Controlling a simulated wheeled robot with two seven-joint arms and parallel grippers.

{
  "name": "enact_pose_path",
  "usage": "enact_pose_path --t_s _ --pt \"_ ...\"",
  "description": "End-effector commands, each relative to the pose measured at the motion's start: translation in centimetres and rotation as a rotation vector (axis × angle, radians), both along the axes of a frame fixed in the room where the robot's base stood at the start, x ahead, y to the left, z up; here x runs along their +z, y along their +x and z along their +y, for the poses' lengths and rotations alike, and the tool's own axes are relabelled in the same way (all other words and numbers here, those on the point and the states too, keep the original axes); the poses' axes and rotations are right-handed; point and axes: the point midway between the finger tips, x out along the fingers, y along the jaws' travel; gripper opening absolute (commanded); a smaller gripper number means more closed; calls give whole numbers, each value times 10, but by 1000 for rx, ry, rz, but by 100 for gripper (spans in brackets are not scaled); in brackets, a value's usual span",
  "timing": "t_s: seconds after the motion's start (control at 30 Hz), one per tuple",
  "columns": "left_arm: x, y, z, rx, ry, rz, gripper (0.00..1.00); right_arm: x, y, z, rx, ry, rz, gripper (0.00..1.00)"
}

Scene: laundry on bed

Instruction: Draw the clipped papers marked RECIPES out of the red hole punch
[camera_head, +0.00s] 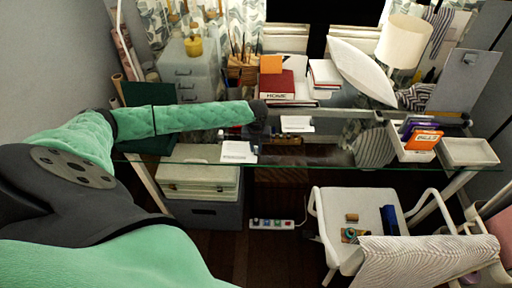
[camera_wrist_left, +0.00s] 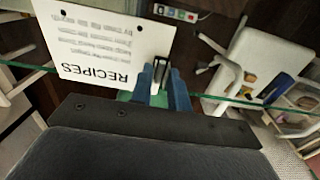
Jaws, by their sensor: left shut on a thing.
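The white clipped papers marked RECIPES (camera_wrist_left: 100,45) show in the left wrist view, with the lettering upside down and a black clip (camera_wrist_left: 159,70) at one edge. The blue fingers of my left gripper (camera_wrist_left: 162,78) are shut at that clip. In the head view my left forearm reaches over the glass desk, and the gripper (camera_head: 258,112) is small and dark there. A white sheet (camera_head: 238,151) beside it near the front edge looks like these papers. I cannot make out the red hole punch in either view. My right gripper is not in view.
Another white paper (camera_head: 297,123) lies on the glass desk (camera_head: 310,152). Books (camera_head: 277,85) and a wooden organizer (camera_head: 242,69) stand behind. White trays (camera_head: 468,151) are at the right. A white chair (camera_head: 350,200) and a power strip (camera_head: 271,223) are below the front edge.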

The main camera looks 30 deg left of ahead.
Motion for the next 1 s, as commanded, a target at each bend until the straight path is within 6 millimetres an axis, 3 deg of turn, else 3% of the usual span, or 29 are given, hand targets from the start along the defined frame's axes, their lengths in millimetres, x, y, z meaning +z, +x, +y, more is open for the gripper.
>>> enact_pose_path --t_s 1.0 --pt "68 0 0 0 0 0 0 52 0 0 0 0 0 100"
